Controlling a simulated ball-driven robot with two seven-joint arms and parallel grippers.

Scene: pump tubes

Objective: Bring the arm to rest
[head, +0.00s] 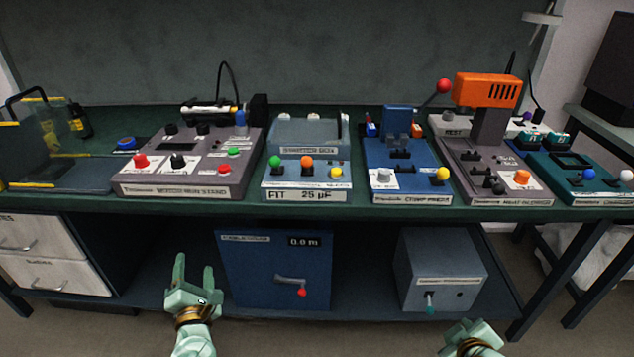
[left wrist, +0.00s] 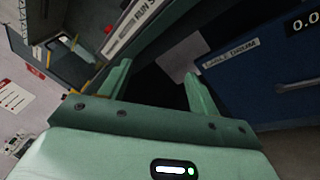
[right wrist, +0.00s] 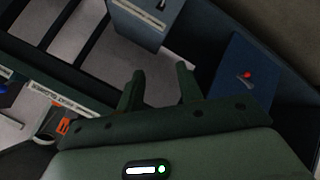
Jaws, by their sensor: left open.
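My left gripper (head: 195,268) is pale green and open, with nothing between its fingers. It hangs in front of the bench, below the bench top's front edge and left of the blue cable drum cabinet (head: 262,285). Its parted fingers also show in the left wrist view (left wrist: 160,82).
The dark green bench top (head: 330,209) carries a run stand (head: 215,180), a grey-blue fit station (head: 290,194), a blue crimp press (head: 405,192) and an orange-headed machine (head: 487,90). Below are drawers (head: 40,250) and a grey box (head: 440,265). The floor in front looks clear.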

